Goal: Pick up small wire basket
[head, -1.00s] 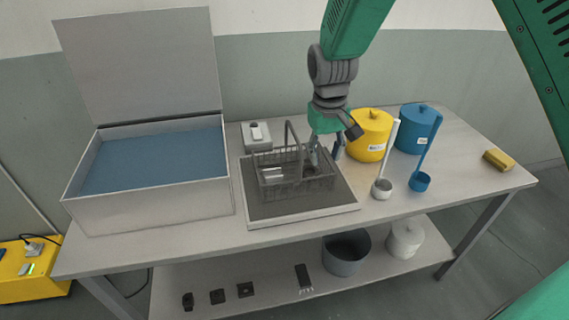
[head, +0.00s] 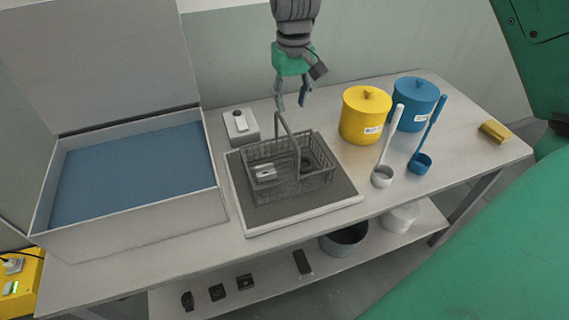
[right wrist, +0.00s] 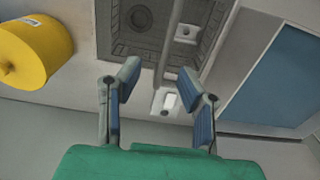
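The small wire basket (head: 318,182) is dark grey and stands upright on a dark mat (head: 262,214) with a pale rim. Its tall handle (head: 291,132) rises above it. Inside lie a small silvery part (head: 264,173) and a dark ring-shaped part (head: 306,163). My right gripper (head: 291,104) points down just above and behind the handle's top; it is open and empty. In the right wrist view the basket (right wrist: 187,53) is at the top, and the handle runs toward the gap between the open fingers (right wrist: 160,75). My left gripper is not in view.
A yellow block (head: 494,131) lies near the table's right end.

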